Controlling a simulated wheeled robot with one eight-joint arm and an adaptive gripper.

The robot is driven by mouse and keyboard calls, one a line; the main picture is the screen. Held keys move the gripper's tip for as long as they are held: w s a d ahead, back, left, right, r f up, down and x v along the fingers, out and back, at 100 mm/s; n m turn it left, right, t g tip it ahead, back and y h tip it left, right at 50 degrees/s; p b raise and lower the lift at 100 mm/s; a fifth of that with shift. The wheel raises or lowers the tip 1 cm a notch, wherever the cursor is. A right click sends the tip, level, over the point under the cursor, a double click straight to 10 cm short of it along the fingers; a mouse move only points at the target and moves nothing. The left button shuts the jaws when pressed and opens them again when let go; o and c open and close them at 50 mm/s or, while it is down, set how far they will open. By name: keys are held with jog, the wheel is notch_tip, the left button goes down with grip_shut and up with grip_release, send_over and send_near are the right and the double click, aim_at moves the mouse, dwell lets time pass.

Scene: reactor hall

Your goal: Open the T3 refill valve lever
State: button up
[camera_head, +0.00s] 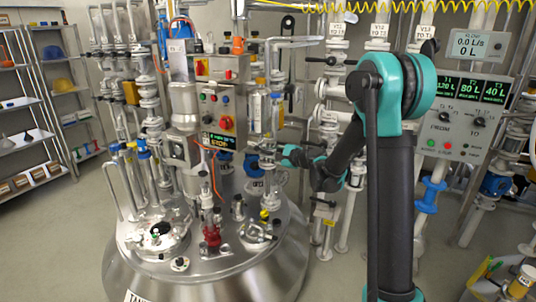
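A white label (427,33) at the top right appears to read "TO T3", though the print is small. The pipe and valve under it are largely covered by my arm's teal and black elbow, so I cannot make out the T3 lever or its position. My gripper (268,160) is at the far end of my folded arm, left of the labelled pipes and near the tank's upper fittings. It is small and blends with the metal parts, so its fingers are not clear. I see nothing clearly held.
Two similar labels (337,30) (380,31) hang over neighbouring pipes with valves. A control panel (462,115) with green displays is at right. A large steel tank (205,275) fills the lower left. Shelves (30,100) stand far left, with open floor before them.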

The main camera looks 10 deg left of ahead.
grip_shut()
dwell(0.4)
